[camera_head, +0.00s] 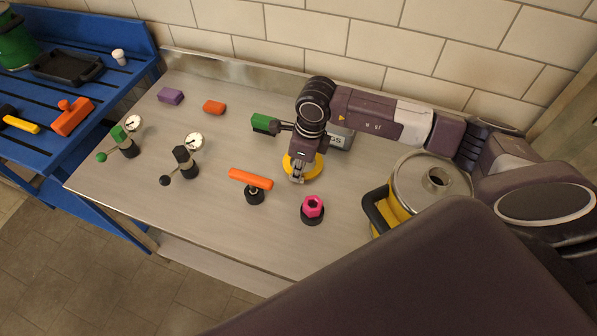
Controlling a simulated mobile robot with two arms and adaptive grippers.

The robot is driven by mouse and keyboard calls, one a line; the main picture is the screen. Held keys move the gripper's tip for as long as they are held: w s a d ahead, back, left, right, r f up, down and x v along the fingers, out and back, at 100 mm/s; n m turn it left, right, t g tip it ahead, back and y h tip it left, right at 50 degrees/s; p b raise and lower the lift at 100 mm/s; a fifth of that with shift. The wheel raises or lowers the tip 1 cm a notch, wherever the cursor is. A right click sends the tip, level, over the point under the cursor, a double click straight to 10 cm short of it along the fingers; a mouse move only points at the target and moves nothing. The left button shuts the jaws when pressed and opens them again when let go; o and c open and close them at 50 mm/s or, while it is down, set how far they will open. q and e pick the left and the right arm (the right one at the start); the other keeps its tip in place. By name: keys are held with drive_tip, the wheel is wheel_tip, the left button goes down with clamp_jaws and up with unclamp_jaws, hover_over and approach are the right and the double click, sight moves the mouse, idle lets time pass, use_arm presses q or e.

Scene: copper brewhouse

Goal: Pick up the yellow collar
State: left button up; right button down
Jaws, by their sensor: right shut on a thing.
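The yellow collar (313,172) is a round yellow ring right of the middle of the steel table (225,222). My right gripper (298,176) reaches in from the right and points down at the collar's near side, with its jaws shut on the collar. The gripper hides part of the ring. I cannot tell whether the collar rests on the table or is slightly raised. My left gripper is not in view.
An orange-handled valve (250,179), a pink hex piece on a black base (312,208) and a yellow-sided can (390,214) stand close by. A tiled wall (300,35) runs behind. The table's front left is clear.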

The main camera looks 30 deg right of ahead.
wheel_tip(320, 180, up, 19)
drive_tip(key=b, duration=0.2)
drive_tip(key=shift+f, duration=0.1)
idle(0.6)
